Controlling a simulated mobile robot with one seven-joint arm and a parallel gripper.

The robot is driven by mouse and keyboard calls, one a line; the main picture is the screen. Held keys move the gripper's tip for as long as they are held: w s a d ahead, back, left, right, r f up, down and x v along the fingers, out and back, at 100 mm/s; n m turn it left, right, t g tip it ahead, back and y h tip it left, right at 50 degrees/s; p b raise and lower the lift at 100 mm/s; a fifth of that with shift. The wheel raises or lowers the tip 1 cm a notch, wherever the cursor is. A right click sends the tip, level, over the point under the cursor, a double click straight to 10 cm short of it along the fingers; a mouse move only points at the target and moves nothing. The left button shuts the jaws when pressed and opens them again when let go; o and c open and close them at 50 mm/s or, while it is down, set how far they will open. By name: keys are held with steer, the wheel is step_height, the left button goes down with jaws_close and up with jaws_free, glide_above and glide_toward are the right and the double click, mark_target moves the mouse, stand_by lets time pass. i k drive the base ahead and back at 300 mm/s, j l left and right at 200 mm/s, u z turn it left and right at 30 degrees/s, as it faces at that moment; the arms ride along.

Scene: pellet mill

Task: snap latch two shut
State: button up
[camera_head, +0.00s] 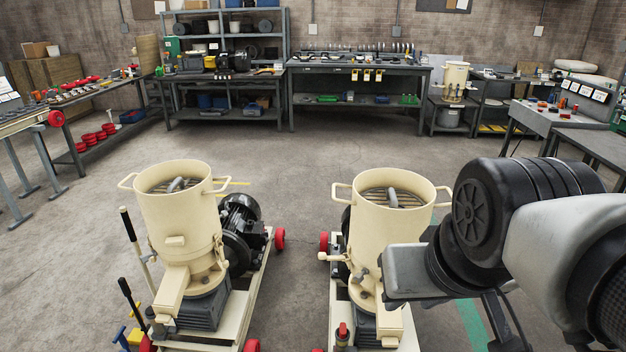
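Two cream pellet mills stand on wheeled frames in front of me, a left mill (179,215) and a right mill (389,225). Each has an open round hopper with a grate and a grey curved handle inside. A small cream lever with a round knob (323,257) sticks out from the left side of the right mill's neck. I cannot single out latch two or tell whether any latch is open or shut. My gripper (408,286) is at the right mill's lower right side, partly covering it. Its fingers cannot be made out, nor any contact.
Black motors, one clearly visible (241,228), sit beside the mills, with red wheels (280,238) on the frames. Black-gripped levers (129,224) rise left of the left mill. Workbenches (357,68) and shelves line the back wall. The concrete floor between is clear.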

mark_target(322, 256)
steer(key=k+j+z, duration=0.1)
steer(key=j, duration=0.35)
steer(key=z, duration=0.4)
steer(key=j+u, duration=0.1)
steer(key=u, duration=0.2)
steer(key=j+z, duration=0.2)
steer(key=j, duration=0.3)
steer(key=j+z, duration=0.2)
steer(key=j, duration=0.3)
steer(key=k+j+z, duration=0.1)
steer(key=z, duration=0.25)
steer(key=i+j+u, duration=0.1)
steer(key=i+j, duration=0.25)
steer(key=j, duration=0.15)
steer(key=i+j+u, duration=0.15)
steer(key=i, duration=0.25)
steer(key=i+j+u, duration=0.15)
steer(key=i, duration=0.25)
steer(key=j, duration=0.05)
